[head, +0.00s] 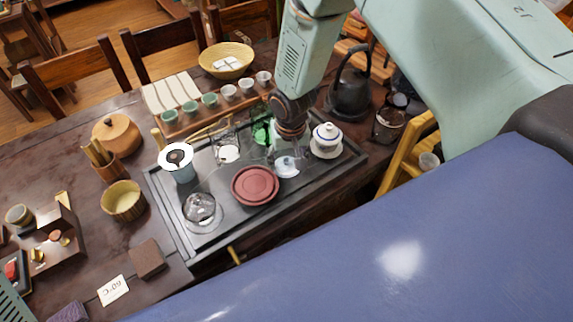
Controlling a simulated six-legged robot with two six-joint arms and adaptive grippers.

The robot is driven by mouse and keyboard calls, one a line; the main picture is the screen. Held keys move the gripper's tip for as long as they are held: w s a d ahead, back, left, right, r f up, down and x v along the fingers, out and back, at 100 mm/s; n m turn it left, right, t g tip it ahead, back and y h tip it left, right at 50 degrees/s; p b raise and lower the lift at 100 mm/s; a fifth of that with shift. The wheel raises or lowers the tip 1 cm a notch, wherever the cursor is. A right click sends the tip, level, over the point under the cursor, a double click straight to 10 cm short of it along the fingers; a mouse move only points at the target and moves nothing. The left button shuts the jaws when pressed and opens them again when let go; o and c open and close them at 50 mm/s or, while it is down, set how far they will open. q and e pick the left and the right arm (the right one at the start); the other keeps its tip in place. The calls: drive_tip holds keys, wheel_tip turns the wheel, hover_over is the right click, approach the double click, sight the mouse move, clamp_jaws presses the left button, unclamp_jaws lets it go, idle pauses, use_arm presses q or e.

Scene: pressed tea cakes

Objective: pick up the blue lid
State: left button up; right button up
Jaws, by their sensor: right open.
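A small pale blue lid (287,167) lies on the dark tea tray (213,238), right of a round dark red dish (255,186). My right gripper (286,152) reaches down from the top over the tray. Its fingers are open, pointing down just above and behind the lid. I cannot tell if they touch it. A white lidded cup with blue bands (327,141) stands to the right of the gripper. My left gripper is out of view.
A glass vessel (199,208), a green item (263,131) and a blue cup with a white top (178,160) are on the tray. A black kettle (350,92) stands behind right. Several small cups line a rack (190,127) at the back.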

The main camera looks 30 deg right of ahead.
drive_tip(key=shift+a+f, duration=0.15)
drive_tip(key=shift+f, duration=0.15)
drive_tip(key=shift+w+f, duration=0.1)
drive_tip(key=shift+c, duration=0.8)
drive_tip(key=c, duration=0.8)
